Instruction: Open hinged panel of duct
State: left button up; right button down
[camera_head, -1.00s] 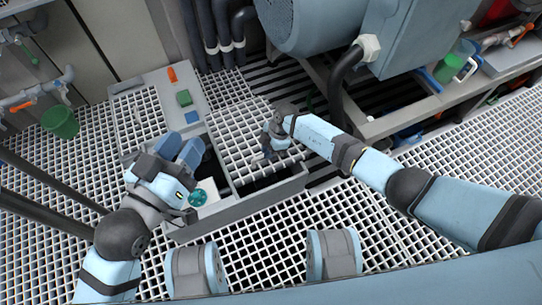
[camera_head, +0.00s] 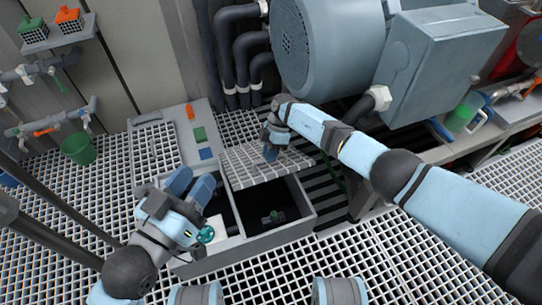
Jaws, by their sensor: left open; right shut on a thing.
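The duct (camera_head: 262,243) is a grey floor box in the middle of the head view. Its hinged grating panel (camera_head: 248,163) is tilted up at the back of the right compartment. That compartment is dark inside, and a small grey-green valve (camera_head: 272,217) shows in it. My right gripper (camera_head: 270,148) is shut on the grating panel near its right part; its fingertips are partly hidden. My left gripper (camera_head: 190,188) is open over the left compartment and appears to hold nothing. A teal handwheel (camera_head: 205,234) is beside its wrist, by a white plate.
A grey panel with orange, green (camera_head: 199,134) and blue blocks lies behind the duct. A large blue-grey motor (camera_head: 330,40) stands at the back right, close to my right arm. A green bucket (camera_head: 78,148) hangs at left. Grated floor lies in front.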

jog(key=shift+w, duration=0.15)
jog(key=c, duration=1.3)
grip_release()
jog(key=shift+f, duration=0.1)
jog(key=shift+o, duration=0.9)
jog(key=shift+f, duration=0.1)
pick_arm(q)
jog(key=shift+w, duration=0.1)
pick_arm(e)
jog(key=shift+w+r, duration=0.1)
jog(key=shift+r, duration=0.25)
pick_arm(q)
jog(key=shift+a+r+n+t+y+p, duration=0.2)
jog(key=shift+r+p, duration=0.4)
jog(key=shift+p, duration=0.45)
jog(key=shift+a+r+n+t+y+p, duration=0.1)
jog(key=shift+a+r+t+y+p, duration=0.15)
jog(key=shift+r+p, duration=0.6)
pick_arm(e)
jog(key=v, duration=1.3)
